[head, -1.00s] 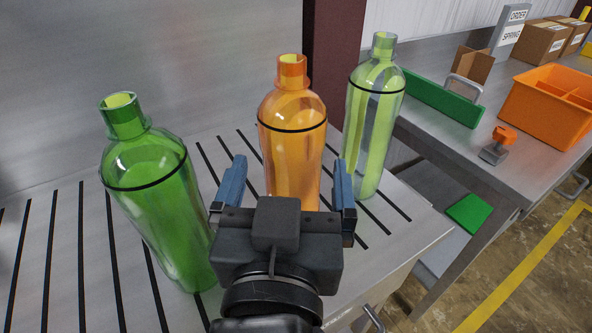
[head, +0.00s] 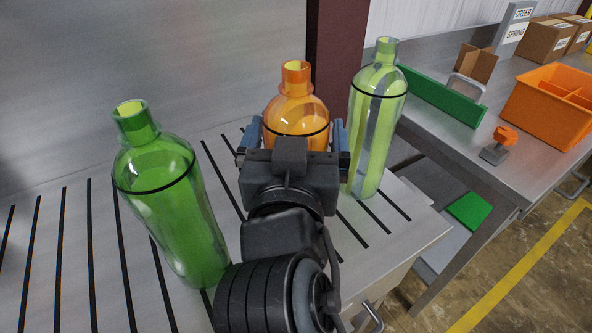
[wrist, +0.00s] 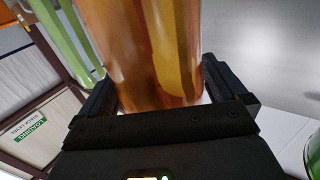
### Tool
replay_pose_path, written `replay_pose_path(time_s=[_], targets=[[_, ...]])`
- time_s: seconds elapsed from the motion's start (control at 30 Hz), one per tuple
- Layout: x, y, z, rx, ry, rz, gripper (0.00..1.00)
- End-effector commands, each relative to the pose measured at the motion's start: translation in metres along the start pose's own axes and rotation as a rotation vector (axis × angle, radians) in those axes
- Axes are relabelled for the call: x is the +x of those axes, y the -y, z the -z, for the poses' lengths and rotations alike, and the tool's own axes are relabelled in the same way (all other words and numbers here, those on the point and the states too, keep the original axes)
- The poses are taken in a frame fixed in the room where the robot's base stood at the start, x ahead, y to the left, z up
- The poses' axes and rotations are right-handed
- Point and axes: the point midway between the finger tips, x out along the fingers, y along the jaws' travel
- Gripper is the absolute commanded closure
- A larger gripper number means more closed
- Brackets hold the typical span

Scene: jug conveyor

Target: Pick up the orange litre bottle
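The orange bottle (head: 295,110) stands upright on the slotted metal surface, between a dark green and a light green bottle. Its lower part is hidden behind my gripper in the head view. My gripper (head: 297,125) is open, with one blue finger on each side of the orange bottle. In the wrist view the orange bottle (wrist: 150,50) fills the space between the black fingers (wrist: 160,95). A narrow gap seems to show beside the right finger there. Contact on the left side cannot be told.
The dark green bottle (head: 170,205) stands close to the left of my arm. The light green bottle (head: 378,125) stands close to the right of my gripper. A steel table to the right holds an orange bin (head: 553,108), a stamp-like tool (head: 500,147) and cardboard boxes (head: 548,42).

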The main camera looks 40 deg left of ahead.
Motion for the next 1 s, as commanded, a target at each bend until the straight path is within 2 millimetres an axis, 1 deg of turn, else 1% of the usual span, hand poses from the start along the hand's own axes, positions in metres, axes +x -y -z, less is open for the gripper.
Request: replay_pose_path(time_s=[0.03, 0.07, 0.53, 0.57, 0.83, 1.0], targets=[[0.0, 0.0, 0.0, 0.0, 0.0, 0.0, 0.07], [0.0, 0.0, 0.0, 0.0, 0.0, 0.0, 0.1], [0.0, 0.0, 0.0, 0.0, 0.0, 0.0, 0.55], [0.0, 0.0, 0.0, 0.0, 0.0, 0.0, 0.56], [0.0, 0.0, 0.002, 0.0, -0.001, 0.0, 0.56], [0.0, 0.0, 0.012, 0.0, -0.001, 0.0, 0.56]])
